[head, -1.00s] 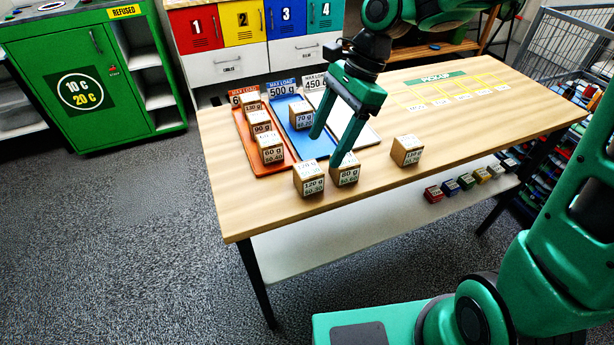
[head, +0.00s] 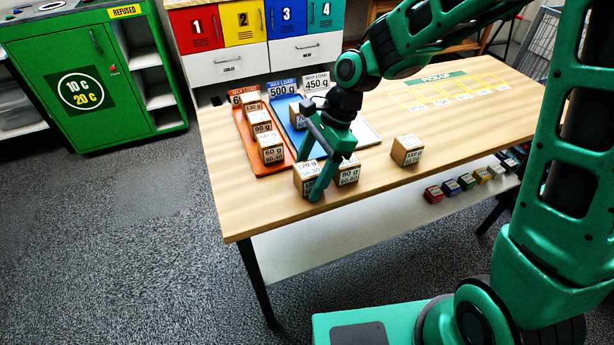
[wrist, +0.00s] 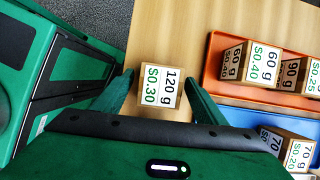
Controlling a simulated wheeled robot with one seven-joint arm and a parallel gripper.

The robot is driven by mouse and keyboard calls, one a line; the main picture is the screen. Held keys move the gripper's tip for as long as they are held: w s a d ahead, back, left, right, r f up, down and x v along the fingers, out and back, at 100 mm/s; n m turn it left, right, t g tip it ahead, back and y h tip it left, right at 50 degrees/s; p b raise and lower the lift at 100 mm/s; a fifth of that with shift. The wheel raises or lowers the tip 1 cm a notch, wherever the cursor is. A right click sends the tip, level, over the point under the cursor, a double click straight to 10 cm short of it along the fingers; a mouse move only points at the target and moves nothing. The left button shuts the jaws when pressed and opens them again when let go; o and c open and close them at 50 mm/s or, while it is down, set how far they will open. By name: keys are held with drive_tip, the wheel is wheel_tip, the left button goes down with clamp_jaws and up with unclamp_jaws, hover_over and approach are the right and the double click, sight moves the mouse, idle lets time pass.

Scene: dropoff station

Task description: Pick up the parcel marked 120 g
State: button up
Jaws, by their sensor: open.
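The parcel marked 120 g (head: 303,179) is a small brown box with a white label near the front edge of the table, partly hidden by my gripper in the head view. In the wrist view the parcel, labelled 120 g and $0.30 (wrist: 158,86), lies between my two fingers. My gripper (head: 309,178) is open, pointing down around the parcel, with one finger on each side. In the wrist view my gripper (wrist: 160,84) shows a small gap to the parcel on the left; on the right the finger is close, and contact is unclear.
A parcel marked 80 g (head: 348,174) stands close to the right of my gripper, with another parcel (head: 407,151) farther right. An orange tray (head: 243,137) with several parcels and a blue tray (head: 286,123) lie behind. The front-left table top (head: 240,205) is clear.

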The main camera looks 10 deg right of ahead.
drive_tip(key=shift+f, duration=0.1)
drive_tip(key=c, duration=1.2)
